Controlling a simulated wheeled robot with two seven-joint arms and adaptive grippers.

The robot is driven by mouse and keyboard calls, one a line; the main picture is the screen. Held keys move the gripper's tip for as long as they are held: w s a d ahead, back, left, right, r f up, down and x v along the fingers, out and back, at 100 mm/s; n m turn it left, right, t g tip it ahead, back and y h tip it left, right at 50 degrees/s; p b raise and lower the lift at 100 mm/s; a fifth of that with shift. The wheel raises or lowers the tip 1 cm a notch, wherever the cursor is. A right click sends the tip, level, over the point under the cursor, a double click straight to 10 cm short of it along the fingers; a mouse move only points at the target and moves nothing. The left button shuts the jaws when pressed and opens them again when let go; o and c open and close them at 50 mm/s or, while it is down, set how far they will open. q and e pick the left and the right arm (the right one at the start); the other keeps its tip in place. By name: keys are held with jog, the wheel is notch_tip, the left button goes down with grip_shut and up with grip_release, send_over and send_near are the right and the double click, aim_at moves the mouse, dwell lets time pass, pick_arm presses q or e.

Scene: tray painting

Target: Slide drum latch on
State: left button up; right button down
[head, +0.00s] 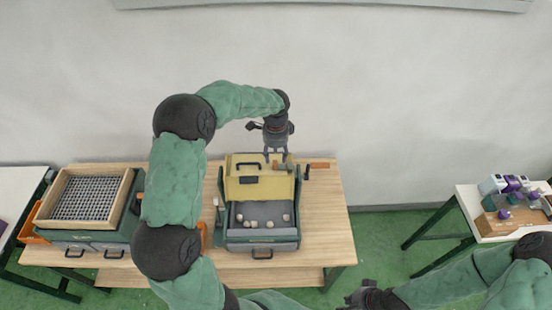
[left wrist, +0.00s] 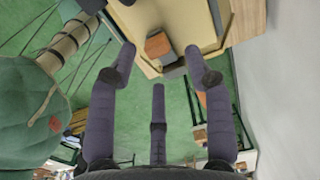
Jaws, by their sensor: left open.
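The yellow drum (head: 238,187) sits in a dark green machine on the wooden table in the head view. Small dark fittings show on its front; I cannot tell which is the latch. My left gripper (head: 276,157) hangs at the drum's back right edge, fingers pointing down, apart and empty. In the left wrist view the open fingers (left wrist: 158,85) have an orange-brown block (left wrist: 158,44) and a dark grey piece (left wrist: 173,68) beyond them, at the edge of a pale yellow surface (left wrist: 190,25). Contact is not clear. My right gripper (head: 368,296) is at the bottom edge, its jaws unclear.
A grey tray (head: 261,211) with several pale balls lies in front of the drum. A wood-framed mesh sieve (head: 88,195) stands at the left. The wooden tabletop (head: 325,215) is clear at the right. A side table (head: 480,205) with purple items stands further right.

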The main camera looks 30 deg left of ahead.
aim_at(275, 163)
pick_arm(q)
jog(key=shift+f, duration=0.75)
jog(key=shift+s+f+p, duration=0.25)
jog(key=shift+f+p, duration=0.05)
jog(key=shift+f, duration=0.65)
jog(key=shift+w+f, duration=0.2)
jog(key=shift+s, duration=0.1)
jog(key=c, duration=0.5)
grip_shut()
